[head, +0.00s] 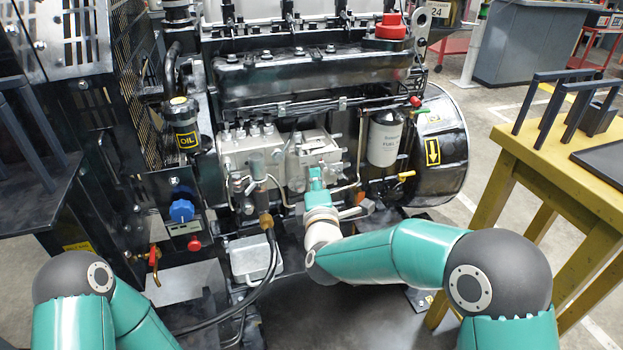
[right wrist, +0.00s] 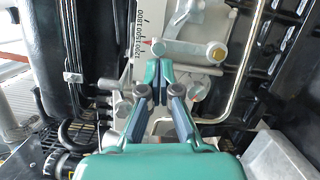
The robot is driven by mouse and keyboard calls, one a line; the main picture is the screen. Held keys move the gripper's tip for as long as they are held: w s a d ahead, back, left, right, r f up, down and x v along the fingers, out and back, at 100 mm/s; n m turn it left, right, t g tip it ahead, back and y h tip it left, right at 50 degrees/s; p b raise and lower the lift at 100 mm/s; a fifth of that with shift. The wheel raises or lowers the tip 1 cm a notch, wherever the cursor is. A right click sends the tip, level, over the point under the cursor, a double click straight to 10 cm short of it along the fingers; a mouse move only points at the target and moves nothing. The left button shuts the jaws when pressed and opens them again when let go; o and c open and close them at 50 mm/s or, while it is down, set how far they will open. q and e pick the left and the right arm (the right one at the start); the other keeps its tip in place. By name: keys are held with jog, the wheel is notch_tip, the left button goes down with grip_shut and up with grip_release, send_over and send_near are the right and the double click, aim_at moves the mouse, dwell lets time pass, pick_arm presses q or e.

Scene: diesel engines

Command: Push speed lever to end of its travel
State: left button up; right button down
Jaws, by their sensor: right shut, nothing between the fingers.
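The speed lever (right wrist: 190,48) is a silver arm with a brass-coloured pivot nut, seen in the right wrist view. A red pointer at its left end lies beside a white scale (right wrist: 144,22) marked 1200, 1500 and 1800, near the 1500 mark. My right gripper (right wrist: 160,68) is shut and empty, its fingertips just below the lever arm in that view. I cannot tell whether they touch it. In the head view my right gripper (head: 315,176) is in front of the grey pump housing (head: 318,150), and the lever is hard to make out. My left gripper is out of view.
A white fuel filter (head: 385,138) and a yellow-handled valve (head: 405,176) sit right of the gripper. A black hose (head: 272,262) runs down on its left. A metal pipe (right wrist: 240,80) passes right of the fingers. A yellow table (head: 560,165) stands at right.

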jog(key=shift+w+d+r+m+p, duration=0.2)
jog(key=shift+d+m+p, duration=0.1)
jog(key=shift+m, duration=0.2)
jog(key=shift+w+d+r+m+p, duration=0.15)
jog(key=shift+d+m+p, duration=0.15)
jog(key=shift+m, duration=0.2)
jog(key=shift+d+m+g, duration=0.3)
jog(key=shift+d, duration=0.2)
